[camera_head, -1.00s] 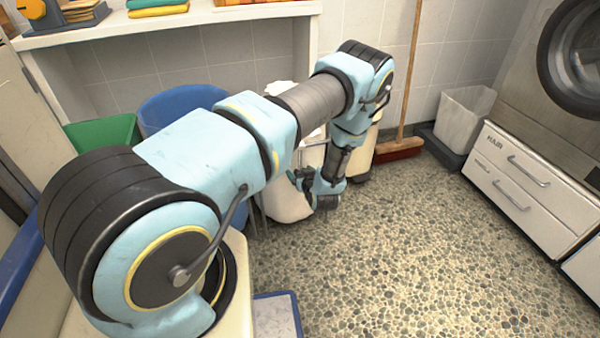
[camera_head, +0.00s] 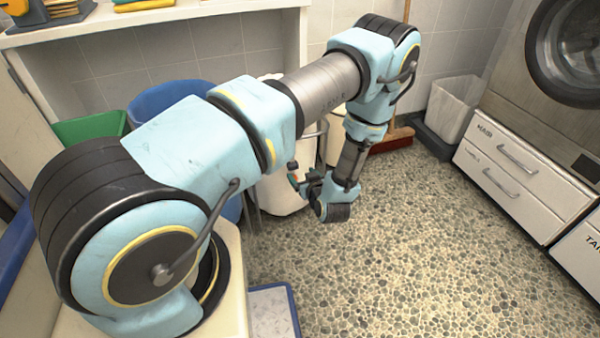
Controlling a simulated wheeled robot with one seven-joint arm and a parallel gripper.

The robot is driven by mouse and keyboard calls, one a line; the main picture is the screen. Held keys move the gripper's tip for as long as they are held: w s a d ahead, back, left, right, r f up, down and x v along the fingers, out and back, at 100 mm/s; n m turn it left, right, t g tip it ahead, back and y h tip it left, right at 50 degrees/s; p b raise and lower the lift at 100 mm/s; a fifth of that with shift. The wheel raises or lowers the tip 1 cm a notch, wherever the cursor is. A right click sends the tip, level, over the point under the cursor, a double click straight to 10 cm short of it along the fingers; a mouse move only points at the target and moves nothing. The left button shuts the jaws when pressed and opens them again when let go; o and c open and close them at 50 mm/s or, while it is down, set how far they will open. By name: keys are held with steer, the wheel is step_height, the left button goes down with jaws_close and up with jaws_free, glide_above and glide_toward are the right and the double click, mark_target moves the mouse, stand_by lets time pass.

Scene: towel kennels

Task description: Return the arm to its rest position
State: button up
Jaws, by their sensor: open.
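My arm, light blue with black and grey joints, reaches from the lower left over the floor, with its elbow high and its forearm hanging down. My gripper (camera_head: 297,180) is at the end of the wrist, pointing left, in front of a white bin (camera_head: 284,198). Its fingers are small and dark in this view, and I see nothing held between them. It is well above the pebbled floor (camera_head: 440,250). My arm hides part of the bins behind it.
A blue bin (camera_head: 165,97) and a green bin (camera_head: 92,129) stand behind my arm, below a white shelf (camera_head: 200,14). A broom (camera_head: 392,140) leans at the back wall. White drawers (camera_head: 515,180) and a washing machine (camera_head: 570,55) stand right. The middle floor is clear.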

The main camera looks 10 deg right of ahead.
stand_by(0.4)
steer(key=w+a+r+g+h, duration=0.1)
steer(key=a+r+g, duration=0.25)
steer(key=r, duration=0.55)
steer(key=w+a+r+g+h, duration=0.2)
steer(key=a+r+g, duration=0.15)
steer(key=r, duration=0.55)
steer(key=s+a+r+m+g+y, duration=0.15)
steer(key=s+a+r+g, duration=0.35)
steer(key=s+a+r, duration=0.95)
step_height(320, 180, up, 19)
steer(key=s+m+p, duration=0.1)
steer(key=p, duration=1.9)
steer(key=shift+a, duration=0.25)
